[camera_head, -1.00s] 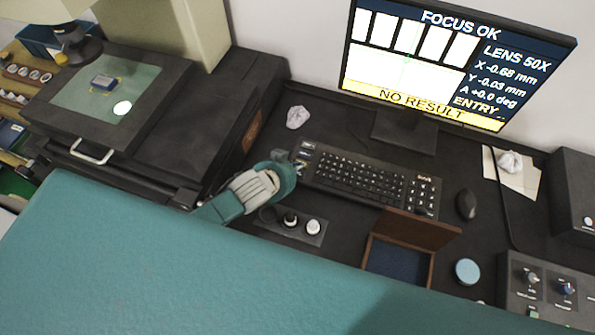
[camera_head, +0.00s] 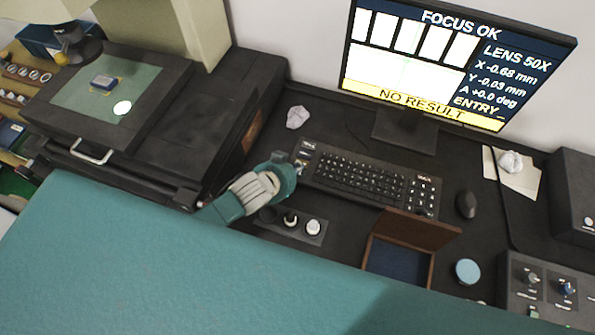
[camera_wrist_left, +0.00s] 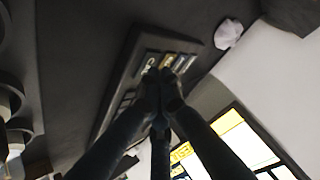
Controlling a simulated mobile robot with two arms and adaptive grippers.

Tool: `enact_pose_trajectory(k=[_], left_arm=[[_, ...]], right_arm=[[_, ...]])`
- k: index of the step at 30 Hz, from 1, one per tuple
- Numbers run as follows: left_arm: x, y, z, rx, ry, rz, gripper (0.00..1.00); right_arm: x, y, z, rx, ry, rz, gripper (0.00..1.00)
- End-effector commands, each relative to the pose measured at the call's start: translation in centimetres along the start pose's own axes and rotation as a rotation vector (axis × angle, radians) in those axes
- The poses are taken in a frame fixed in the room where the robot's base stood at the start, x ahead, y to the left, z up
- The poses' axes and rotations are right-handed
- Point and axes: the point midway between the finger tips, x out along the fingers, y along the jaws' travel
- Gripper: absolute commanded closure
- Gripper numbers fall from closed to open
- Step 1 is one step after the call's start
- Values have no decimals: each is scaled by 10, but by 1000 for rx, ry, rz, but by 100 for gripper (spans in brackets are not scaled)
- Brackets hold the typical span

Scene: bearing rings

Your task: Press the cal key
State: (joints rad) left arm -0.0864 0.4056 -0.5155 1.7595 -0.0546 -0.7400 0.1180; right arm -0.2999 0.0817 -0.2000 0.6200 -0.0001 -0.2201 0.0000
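The dark keyboard (camera_head: 362,180) lies on the desk below the monitor. A short row of colored keys sits at its left end; in the left wrist view the keyboard end (camera_wrist_left: 122,82) shows a whitish key (camera_wrist_left: 149,62), a yellow key (camera_wrist_left: 167,61) and a bluish key (camera_wrist_left: 183,63). The lettering is too small to tell which one is cal. My left gripper (camera_head: 286,158) is at that left end; in the left wrist view its fingertips (camera_wrist_left: 164,76) are together, empty, over or at the near edge of these keys. I cannot tell whether they touch. My right gripper is not in view.
The monitor (camera_head: 455,60) reads FOCUS OK and NO RESULT. A knob panel (camera_head: 291,225), an open wooden box (camera_head: 400,262) and a mouse (camera_head: 466,204) are near the keyboard. The dark stage machine (camera_head: 215,125) stands at left.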

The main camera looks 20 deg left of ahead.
Motion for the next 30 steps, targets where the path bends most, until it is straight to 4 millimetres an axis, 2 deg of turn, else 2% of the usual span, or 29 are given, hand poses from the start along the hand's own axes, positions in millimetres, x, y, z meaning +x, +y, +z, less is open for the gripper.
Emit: enact_pose_trajectory(k=[23, 30], left_arm=[[4, 2, 4, 0, -2, 0, 100], [-3, -1, -2, 0, -2, 0, 100]], right_arm=[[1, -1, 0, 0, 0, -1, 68], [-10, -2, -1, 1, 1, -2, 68]])
